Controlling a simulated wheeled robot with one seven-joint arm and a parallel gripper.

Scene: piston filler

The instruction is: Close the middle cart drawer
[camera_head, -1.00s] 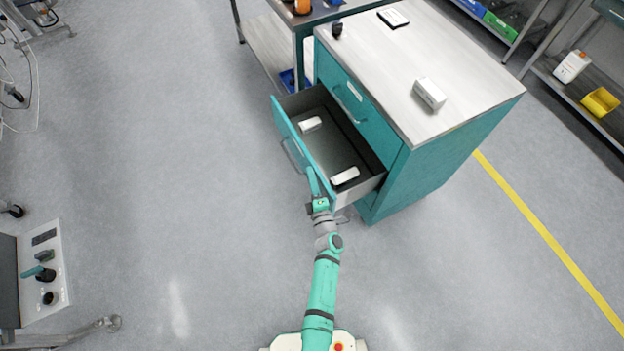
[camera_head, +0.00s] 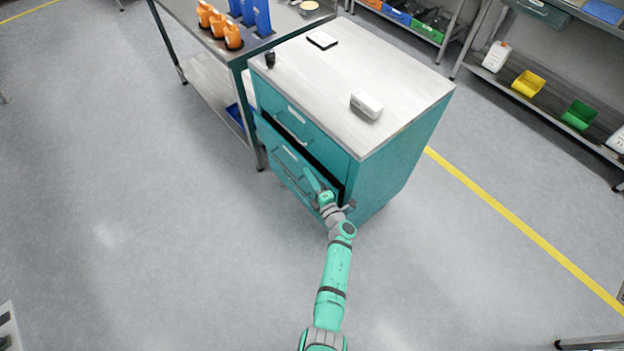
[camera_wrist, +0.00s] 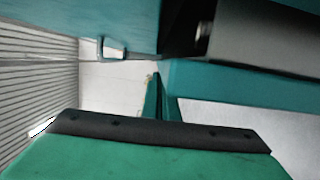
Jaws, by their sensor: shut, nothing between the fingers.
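The teal cart (camera_head: 395,150) stands right of centre in the head view. Its middle drawer (camera_head: 283,163) stands slightly out, with a narrow dark gap along its top edge, wider toward the right end. The drawer's inside is hidden apart from that gap. My gripper (camera_head: 315,181) is at the right part of the drawer front and looks to be against it; exact contact is hard to tell. The fingers (camera_wrist: 159,98) show together in the wrist view, shut and empty, close to teal panels. A bar handle (camera_wrist: 112,50) shows there at upper left.
The top drawer (camera_head: 300,125) is shut. A white box (camera_head: 366,104), a dark tablet-like item (camera_head: 322,39) and a small black item (camera_head: 270,59) sit on the cart top. A metal workbench (camera_head: 215,60) stands behind left. The floor (camera_head: 130,200) at left is clear.

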